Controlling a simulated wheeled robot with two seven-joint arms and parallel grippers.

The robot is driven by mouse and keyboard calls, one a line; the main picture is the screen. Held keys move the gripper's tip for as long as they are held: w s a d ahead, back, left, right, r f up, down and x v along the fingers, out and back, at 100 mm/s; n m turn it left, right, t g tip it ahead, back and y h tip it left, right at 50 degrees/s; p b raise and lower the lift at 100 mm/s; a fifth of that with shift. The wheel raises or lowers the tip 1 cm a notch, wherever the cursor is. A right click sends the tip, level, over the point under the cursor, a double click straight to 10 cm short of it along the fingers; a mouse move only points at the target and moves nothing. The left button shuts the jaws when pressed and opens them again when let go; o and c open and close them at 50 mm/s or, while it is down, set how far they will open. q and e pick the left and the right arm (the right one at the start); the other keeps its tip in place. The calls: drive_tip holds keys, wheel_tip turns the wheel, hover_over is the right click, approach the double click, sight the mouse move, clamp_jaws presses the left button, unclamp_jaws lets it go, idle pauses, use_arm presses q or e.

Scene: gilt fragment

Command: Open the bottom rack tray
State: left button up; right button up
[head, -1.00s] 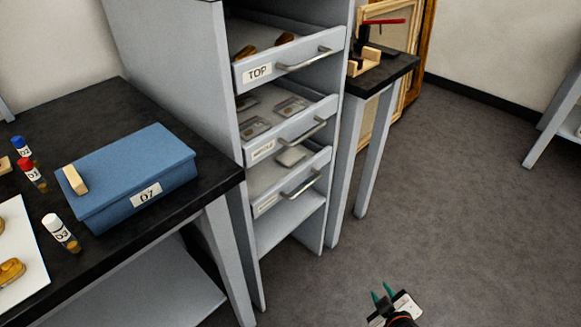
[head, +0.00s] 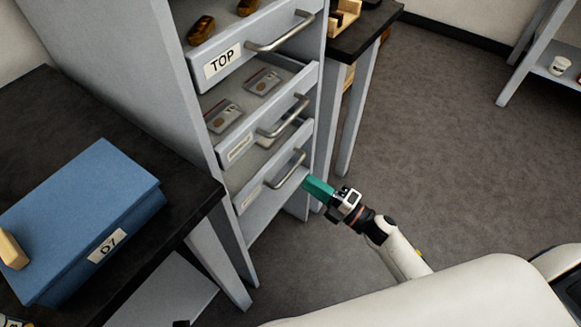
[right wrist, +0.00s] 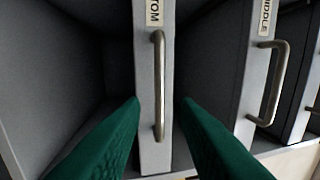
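The bottom rack tray (head: 258,186) is the lowest of three grey trays in the rack, with a metal bar handle (head: 291,170). In the right wrist view its front carries a label ending in "TOM" and the handle (right wrist: 158,85) runs between my two green fingers. My right gripper (head: 308,183) is just to the right of this handle in the head view. It is open in the right wrist view (right wrist: 160,105), with one finger on each side of the handle and a gap to both. My left gripper is not in view.
The middle tray (head: 240,147) and top tray (head: 222,62) are above, with their own handles; the middle one also shows in the right wrist view (right wrist: 260,60). A black table with a blue box (head: 85,210) stands at the left. Grey floor (head: 440,140) is clear at the right.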

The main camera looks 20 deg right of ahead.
sight(292, 169)
drive_tip(key=x, duration=0.7)
drive_tip(key=shift+f, duration=0.1)
clamp_jaws()
